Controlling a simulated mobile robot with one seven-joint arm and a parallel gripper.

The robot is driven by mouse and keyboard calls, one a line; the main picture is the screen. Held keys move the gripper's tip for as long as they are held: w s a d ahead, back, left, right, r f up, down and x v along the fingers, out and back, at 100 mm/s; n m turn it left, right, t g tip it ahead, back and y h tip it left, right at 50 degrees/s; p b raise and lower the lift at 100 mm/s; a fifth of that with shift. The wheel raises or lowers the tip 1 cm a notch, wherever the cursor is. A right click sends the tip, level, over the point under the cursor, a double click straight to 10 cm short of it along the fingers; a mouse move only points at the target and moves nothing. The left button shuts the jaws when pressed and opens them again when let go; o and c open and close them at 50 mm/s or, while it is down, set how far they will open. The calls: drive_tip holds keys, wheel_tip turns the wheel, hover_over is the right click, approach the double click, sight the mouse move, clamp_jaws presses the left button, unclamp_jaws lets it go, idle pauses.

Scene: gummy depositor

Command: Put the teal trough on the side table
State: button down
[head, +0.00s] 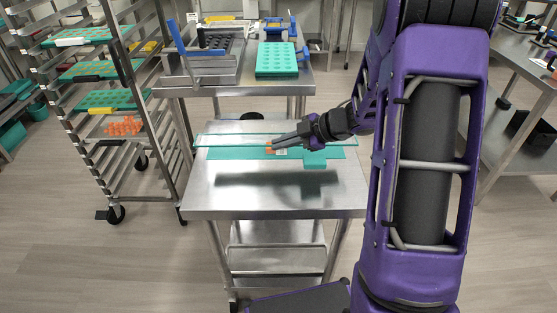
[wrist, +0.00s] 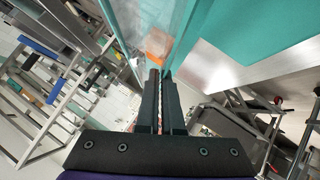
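The teal trough (head: 225,153) is long, with pale see-through upper walls and a tab at its front right. It shows over the steel side table (head: 205,200), and a dark shadow lies on the tabletop in front of it, so it looks held above the surface. My gripper (head: 273,146) reaches in from the right to the trough's wall. In the wrist view my gripper (wrist: 161,73) has its two fingers close together on the wall of the trough (wrist: 205,25). An orange patch (wrist: 156,44) shows by the fingertips. The fingertip contact is partly hidden.
Behind the table is a steel bench with a teal mold tray (head: 277,60) and a blue-handled frame (head: 205,50). A wheeled rack (head: 120,120) with teal trays stands close on the left. Another steel table (head: 525,70) is at right. The front of the side table is clear.

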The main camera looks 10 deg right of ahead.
sight(281, 157)
wheel_tip(281, 157, down, 5)
drive_tip(key=shift+f+b, duration=0.15)
drive_tip(key=shift+b, duration=0.55)
drive_tip(key=c, duration=1.1)
unclamp_jaws()
drive_tip(key=shift+o, duration=0.2)
drive_tip(key=p+v, duration=0.2)
drive_tip(key=v, duration=1)
drive_tip(key=shift+p, duration=0.35)
